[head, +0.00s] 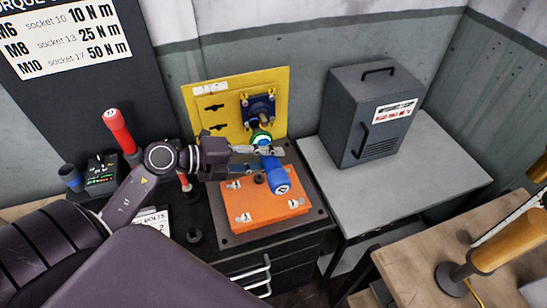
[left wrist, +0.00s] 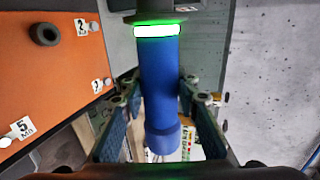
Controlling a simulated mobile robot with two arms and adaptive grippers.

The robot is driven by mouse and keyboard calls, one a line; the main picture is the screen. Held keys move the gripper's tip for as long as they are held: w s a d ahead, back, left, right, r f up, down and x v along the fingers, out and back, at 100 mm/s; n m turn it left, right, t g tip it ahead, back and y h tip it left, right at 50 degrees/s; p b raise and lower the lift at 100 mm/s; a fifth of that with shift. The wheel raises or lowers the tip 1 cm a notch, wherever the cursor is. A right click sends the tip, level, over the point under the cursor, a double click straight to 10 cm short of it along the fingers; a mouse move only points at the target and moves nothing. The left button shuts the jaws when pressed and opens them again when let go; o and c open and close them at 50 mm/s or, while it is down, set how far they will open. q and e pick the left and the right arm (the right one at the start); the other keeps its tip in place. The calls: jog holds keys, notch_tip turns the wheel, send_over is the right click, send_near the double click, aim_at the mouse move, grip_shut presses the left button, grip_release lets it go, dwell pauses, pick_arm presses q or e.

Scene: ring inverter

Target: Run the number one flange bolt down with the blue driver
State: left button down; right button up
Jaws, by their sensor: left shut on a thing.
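The blue driver (head: 277,182) is in my left gripper (head: 265,158), whose fingers are shut around its body. It is tilted, its lower end above the orange box and its green-lit ring end up toward the yellow panel. The left wrist view shows the blue driver (left wrist: 160,80) between the finger pads of my left gripper (left wrist: 157,105), its ring glowing green. The flange (head: 258,108), dark blue with a brass-coloured stub, is on the yellow panel (head: 215,122) just beyond the driver. I cannot tell which bolt is number one or whether the driver touches it. My right gripper is out of view.
The orange box (head: 250,205) with numbered tags lies below the driver. A red-handled tool (head: 118,132) stands at left near a small unit with lights (head: 102,175). A grey cabinet (head: 372,115) stands on the grey table (head: 425,180) at right. That table's front is clear.

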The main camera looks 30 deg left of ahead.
aim_at(256, 140)
pick_arm(q)
jog(key=shift+s+a+r, duration=0.1)
jog(key=shift+s+r, duration=0.05)
jog(key=shift+r, duration=0.1)
jog(key=shift+p, duration=0.5)
jog(key=shift+w+a, duration=0.2)
jog(key=shift+w, duration=0.15)
jog(key=shift+w+a+f+b, duration=0.1)
jog(key=shift+w+a+b, duration=0.4)
jog(key=shift+w+a, duration=0.3)
jog(key=shift+w+a+b, duration=0.35)
jog(key=shift+w+a, duration=0.55)
jog(key=shift+a, duration=0.3)
jog(key=shift+w+a, duration=0.1)
jog(key=shift+a, duration=0.05)
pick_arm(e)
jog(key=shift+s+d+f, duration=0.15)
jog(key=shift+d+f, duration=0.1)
pick_arm(q)
jog(key=shift+r, duration=0.2)
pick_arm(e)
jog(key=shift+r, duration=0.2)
pick_arm(q)
jog(key=shift+p, duration=0.55)
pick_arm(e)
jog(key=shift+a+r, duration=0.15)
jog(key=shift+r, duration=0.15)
